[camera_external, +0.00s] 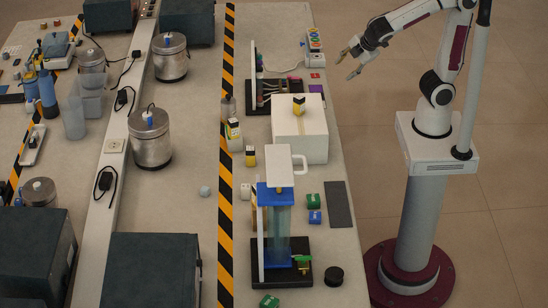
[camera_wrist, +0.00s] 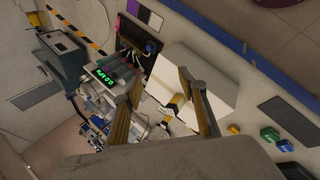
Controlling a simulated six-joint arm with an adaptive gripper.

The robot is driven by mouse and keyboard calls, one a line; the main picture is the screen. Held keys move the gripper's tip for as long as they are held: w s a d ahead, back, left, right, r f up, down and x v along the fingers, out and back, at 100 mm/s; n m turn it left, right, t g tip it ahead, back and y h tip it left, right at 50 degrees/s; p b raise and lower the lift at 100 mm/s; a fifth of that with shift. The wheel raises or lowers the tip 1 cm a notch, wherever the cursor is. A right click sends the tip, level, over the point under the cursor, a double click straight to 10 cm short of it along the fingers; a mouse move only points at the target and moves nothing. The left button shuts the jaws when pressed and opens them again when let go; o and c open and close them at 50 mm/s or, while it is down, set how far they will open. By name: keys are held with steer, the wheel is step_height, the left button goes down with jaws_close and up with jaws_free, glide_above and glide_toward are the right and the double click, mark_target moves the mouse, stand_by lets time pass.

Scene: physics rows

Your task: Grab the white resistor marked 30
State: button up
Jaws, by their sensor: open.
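A small white block (camera_external: 245,190) lies on the bench left of the blue-topped glass column in the external view. It may be the white resistor, but its marking is too small to read. My gripper (camera_external: 350,62) is open and empty, high up beyond the bench's right edge. Its two fingers also show in the wrist view (camera_wrist: 160,78), spread apart over the white box. It is well apart from the small blocks.
A large white box (camera_external: 300,138) stands mid-bench. The glass column (camera_external: 278,236) stands tall in front of it. A green block (camera_external: 313,201), a blue block (camera_external: 314,216) and a dark grey plate (camera_external: 339,204) lie to its right. A striped strip (camera_external: 226,190) runs along the left.

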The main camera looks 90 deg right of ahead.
steer(key=w+a+f+n+t+h, duration=0.1)
steer(key=w+a+f+n+t, duration=0.2)
steer(key=w, duration=0.4)
steer(key=w+a+f+n+h, duration=0.1)
steer(key=w+a+n, duration=0.3)
steer(key=w+n, duration=0.3)
steer(key=w+a+f+n+t, duration=0.1)
steer(key=w+a+n+t, duration=0.15)
steer(key=w, duration=0.55)
steer(key=n+t+y, duration=0.4)
steer(key=n+y, duration=0.2)
steer(key=n, duration=0.9)
glide_toward(248, 186)
steer(key=x, duration=0.3)
steer(key=shift+d+r+g, duration=0.1)
steer(key=shift+r+g, duration=0.1)
steer(key=shift+g, duration=0.05)
steer(key=shift+w, duration=0.1)
steer(key=shift+x, duration=1.35)
steer(key=shift+a+x, duration=0.2)
steer(key=shift+x, duration=2.35)
